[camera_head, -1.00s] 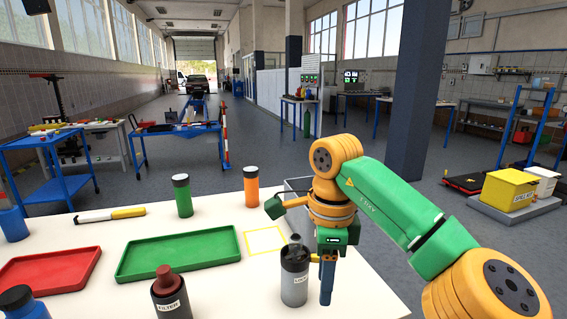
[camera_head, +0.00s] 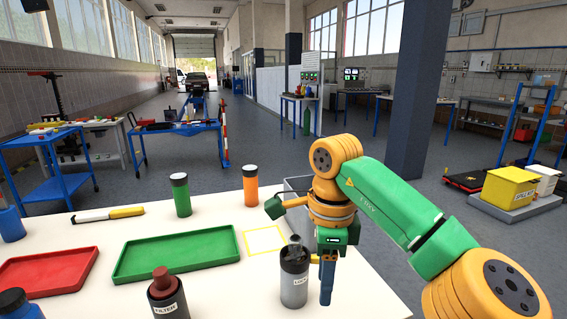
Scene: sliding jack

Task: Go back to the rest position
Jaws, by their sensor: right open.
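My right arm reaches in from the right, and its gripper (camera_head: 318,275) points down at the right part of the white table (camera_head: 220,285). The gripper is open. A grey bottle (camera_head: 294,285) with a dark top stands upright just left of the gripper's blue finger. Whether the other finger touches the bottle is hard to tell, as it is mostly hidden. My left gripper does not show.
A green tray (camera_head: 177,256) and a red tray (camera_head: 48,272) lie on the table. A green bottle (camera_head: 181,195), an orange bottle (camera_head: 250,186) and a dark filter bottle (camera_head: 168,298) stand around them. A yellow-outlined square (camera_head: 264,240) is empty. A grey bin (camera_head: 298,186) sits behind the gripper.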

